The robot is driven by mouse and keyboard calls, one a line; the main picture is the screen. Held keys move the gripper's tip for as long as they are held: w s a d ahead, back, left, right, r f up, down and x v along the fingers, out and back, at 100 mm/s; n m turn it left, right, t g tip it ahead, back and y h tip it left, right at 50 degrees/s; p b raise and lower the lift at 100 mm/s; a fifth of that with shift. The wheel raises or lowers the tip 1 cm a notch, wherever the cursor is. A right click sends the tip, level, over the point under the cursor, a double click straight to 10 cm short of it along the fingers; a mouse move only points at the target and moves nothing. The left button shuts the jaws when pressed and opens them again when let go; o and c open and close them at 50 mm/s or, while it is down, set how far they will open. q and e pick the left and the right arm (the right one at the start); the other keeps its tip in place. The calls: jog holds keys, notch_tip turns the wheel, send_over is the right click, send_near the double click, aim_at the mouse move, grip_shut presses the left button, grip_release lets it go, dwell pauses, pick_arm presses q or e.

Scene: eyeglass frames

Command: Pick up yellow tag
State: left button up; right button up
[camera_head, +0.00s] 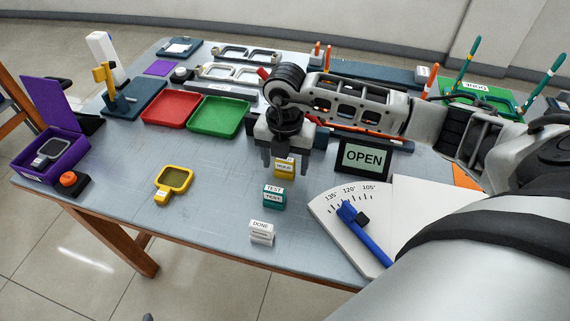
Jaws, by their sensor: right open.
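The yellow tag (285,170) is a small block with a white label on top. It stands on the table at the back of a short row, behind a teal tag marked TEST (273,196) and a white tag marked DONE (261,232). My right gripper (285,163) points down over the yellow tag, its fingers open. The fingers overlap the tag's upper part in the picture; I cannot tell whether they touch it. My left gripper is not in view.
Red (171,109) and green (218,117) trays lie behind on the left. A yellow frame (174,181) lies left of the tags. An OPEN sign (363,158) and a white angle board (345,213) with a blue pointer stand right.

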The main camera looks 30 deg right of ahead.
jog(key=shift+c, duration=0.3)
jog(key=c, duration=1)
notch_tip(320, 180, up, 10)
jog(key=shift+r, duration=0.1)
